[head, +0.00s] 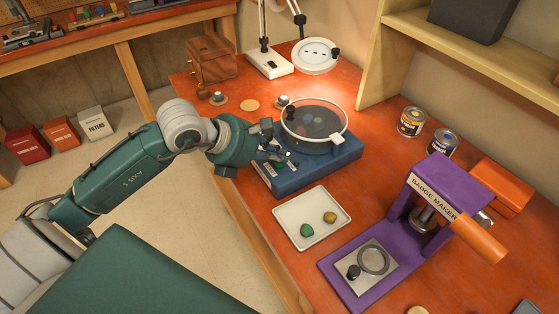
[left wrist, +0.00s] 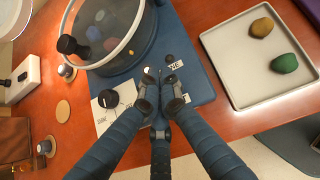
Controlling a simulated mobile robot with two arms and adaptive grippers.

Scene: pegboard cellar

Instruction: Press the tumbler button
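The tumbler is a blue machine (head: 318,172) with a round drum under a clear lid (head: 314,120); its base also shows in the left wrist view (left wrist: 196,62). A small dark round button (left wrist: 170,58) sits on the base, just beyond my fingertips, near white labels that are partly covered. A black dial (left wrist: 108,98) on a white plate is left of the fingers. My left gripper (head: 277,150) is over the near left part of the base. In the left wrist view its fingers (left wrist: 163,84) are drawn together and hold nothing. I cannot tell whether they touch the base. My right gripper is not in view.
A white tray (head: 292,213) with a green and a tan stone lies close in front of the tumbler. The purple badge maker (head: 440,190) stands to the right. A magnifier lamp (head: 316,56) and a wooden box (head: 211,58) stand behind. Paint cans (head: 411,122) are at the right.

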